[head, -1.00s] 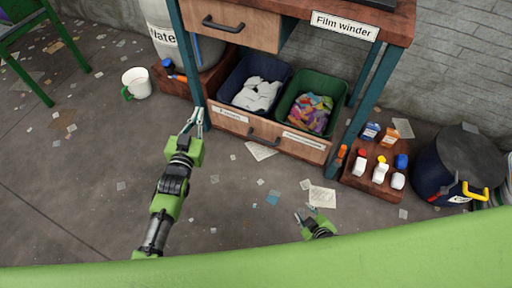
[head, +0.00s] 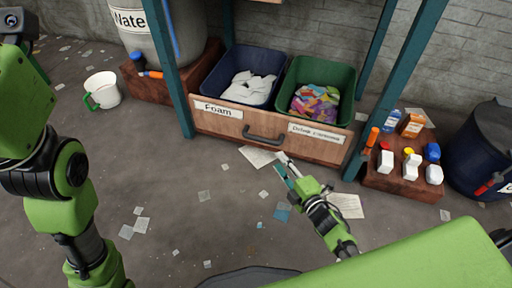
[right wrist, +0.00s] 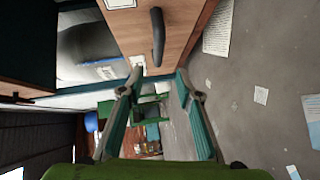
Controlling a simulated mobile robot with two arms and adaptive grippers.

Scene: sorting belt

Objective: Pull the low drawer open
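The low drawer (head: 228,122) is a wooden front under the bench, with a dark bar handle (head: 265,137) at its middle. The drawer front looks flush, and two bins stand above it. My right gripper (head: 282,165) is just in front of and below the handle, fingers apart and empty. In the right wrist view the drawer front (right wrist: 185,25) is close, with the handle (right wrist: 157,38) beyond the gap between the open fingertips (right wrist: 160,80), apart from them. My left arm rises along the left edge of the head view; its gripper is not visible.
A blue bin (head: 210,80) of white pieces and a green bin (head: 345,78) of coloured pieces stand above. A crate (head: 405,185) with bottles is at right, and a white mug (head: 103,92) at left. Papers litter the floor before the drawer.

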